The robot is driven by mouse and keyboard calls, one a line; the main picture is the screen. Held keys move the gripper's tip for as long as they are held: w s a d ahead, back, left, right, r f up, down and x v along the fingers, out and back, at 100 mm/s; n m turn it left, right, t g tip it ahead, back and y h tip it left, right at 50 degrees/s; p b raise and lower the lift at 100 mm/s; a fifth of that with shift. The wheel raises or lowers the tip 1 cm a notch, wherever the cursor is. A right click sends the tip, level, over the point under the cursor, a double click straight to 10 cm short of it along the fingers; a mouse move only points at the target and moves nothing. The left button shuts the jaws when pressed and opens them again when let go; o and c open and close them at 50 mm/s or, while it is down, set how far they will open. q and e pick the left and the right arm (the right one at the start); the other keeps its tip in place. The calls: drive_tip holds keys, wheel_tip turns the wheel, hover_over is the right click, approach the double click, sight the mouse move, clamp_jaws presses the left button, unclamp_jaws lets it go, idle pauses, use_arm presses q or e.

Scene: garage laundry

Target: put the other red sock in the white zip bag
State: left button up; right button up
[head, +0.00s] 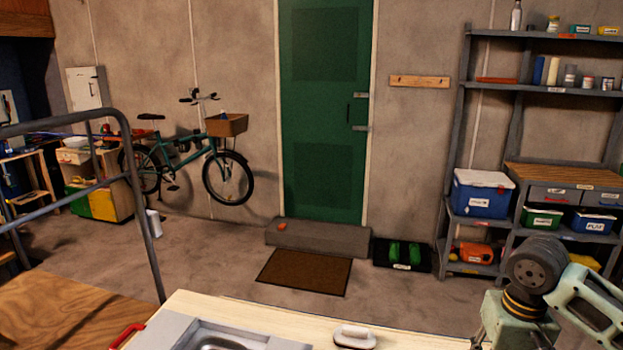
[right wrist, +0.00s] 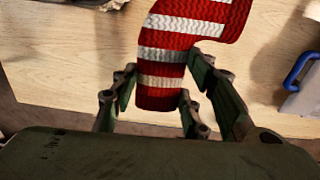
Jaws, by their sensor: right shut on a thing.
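A red sock with white stripes (right wrist: 187,30) is between the fingers of my right gripper (right wrist: 163,85) in the right wrist view. The gripper is shut on it, and the sock extends past the fingertips towards the top of the picture, over a pale wooden top. In the head view my right arm shows at the lower right, but its gripper is out of frame. My left gripper is not in view. I cannot make out the white zip bag in either view.
The pale wooden table (head: 190,302) holds a grey tray-like thing (head: 170,330) with a red handle and a white-handled thing (head: 354,336). A blue handle (right wrist: 300,68) shows at the wrist view's right. A metal rail (head: 140,225) stands left; the floor beyond is mostly clear.

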drive_tip(key=shift+n, duration=0.6)
drive_tip(key=s+a+f, duration=0.1)
drive_tip(key=a, duration=0.1)
drive_tip(key=s+a+f+b, duration=0.1)
drive_tip(key=a, duration=0.2)
drive_tip(key=s+a+f+b, duration=0.1)
drive_tip(key=s+a, duration=0.1)
drive_tip(key=a, duration=0.1)
use_arm(q)
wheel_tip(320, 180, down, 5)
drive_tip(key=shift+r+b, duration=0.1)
drive_tip(key=shift+b, duration=1.05)
use_arm(e)
drive_tip(key=s+a+f+n, duration=0.1)
drive_tip(key=s+a+f, duration=0.1)
drive_tip(key=s+a, duration=0.4)
drive_tip(key=shift+s, duration=0.35)
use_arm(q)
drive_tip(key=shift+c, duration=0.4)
use_arm(e)
drive_tip(key=shift+f, duration=0.1)
